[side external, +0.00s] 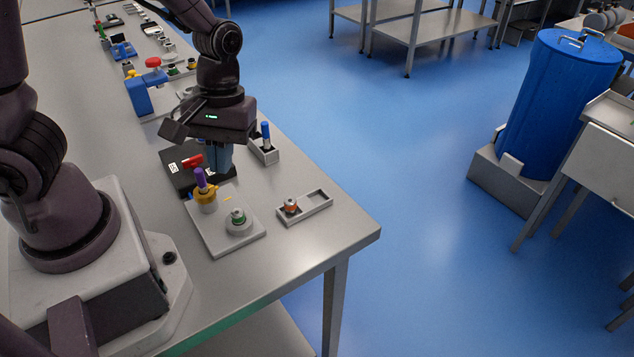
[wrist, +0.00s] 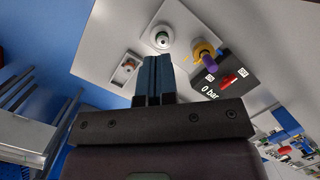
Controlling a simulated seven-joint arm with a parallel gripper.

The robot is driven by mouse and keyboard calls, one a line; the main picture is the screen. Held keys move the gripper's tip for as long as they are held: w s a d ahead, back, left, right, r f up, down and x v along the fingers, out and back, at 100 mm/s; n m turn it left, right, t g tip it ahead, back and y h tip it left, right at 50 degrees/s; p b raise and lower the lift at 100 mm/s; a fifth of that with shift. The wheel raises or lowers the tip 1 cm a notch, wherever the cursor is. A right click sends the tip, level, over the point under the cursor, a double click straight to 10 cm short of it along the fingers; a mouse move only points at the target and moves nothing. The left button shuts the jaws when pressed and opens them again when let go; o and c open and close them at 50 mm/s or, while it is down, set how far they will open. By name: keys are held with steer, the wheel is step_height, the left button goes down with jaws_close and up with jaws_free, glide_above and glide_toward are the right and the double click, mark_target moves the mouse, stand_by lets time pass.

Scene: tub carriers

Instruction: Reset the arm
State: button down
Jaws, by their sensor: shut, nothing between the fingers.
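My gripper (side external: 219,172) points down over the grey table, close beside a black box with a red lever (side external: 192,160). In the wrist view its blue-grey fingers (wrist: 153,62) are together with nothing between them. A grey plate (side external: 220,247) in front of it carries a yellow fitting (side external: 204,198) with a purple top and a round part with a green ring (side external: 238,221). In the wrist view the black box (wrist: 228,80) reads "0 bar". The fingertips partly hide the box's right side in the side view, and I cannot tell whether they touch it.
A grey tray (side external: 319,206) holds an orange-ringed part (side external: 291,205). A small tray (side external: 264,157) holds a blue-topped part (side external: 265,134). A blue block device (side external: 140,97) and other fittings stand further back. The table's right edge is near; bare tabletop lies in front.

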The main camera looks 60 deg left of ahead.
steer(key=s+r+m+t+y, duration=0.1)
steer(key=s+r+m+t, duration=0.2)
steer(key=r, duration=1.4)
steer(key=m+t, duration=0.4)
steer(key=m, duration=0.2)
steer(key=shift+m+t, duration=0.3)
steer(key=shift+t, duration=0.1)
steer(key=shift+a, duration=0.1)
